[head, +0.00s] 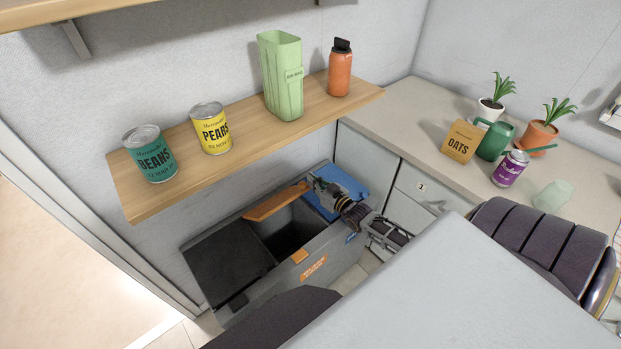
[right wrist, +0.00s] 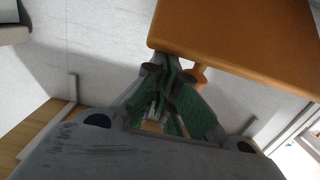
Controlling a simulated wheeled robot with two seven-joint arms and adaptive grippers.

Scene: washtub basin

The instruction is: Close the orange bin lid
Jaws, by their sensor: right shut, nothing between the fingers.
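The orange bin lid (head: 277,202) stands raised at the back of the middle compartment of a grey bin (head: 335,242), whose dark opening shows below it. My right gripper (head: 320,186) is shut and empty at the right end of this lid. In the right wrist view the orange lid (right wrist: 245,45) fills the upper right, and the shut green-padded fingers (right wrist: 168,68) are at its lower left corner. I cannot tell whether they touch it. My left gripper is not in view.
The black lid (head: 225,262) on the left lies closed. The blue lid (head: 343,182) on the right is partly behind my right gripper. A wooden shelf (head: 245,138) with cans, a green container and an orange bottle overhangs the bin. A counter (head: 440,105) stands right.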

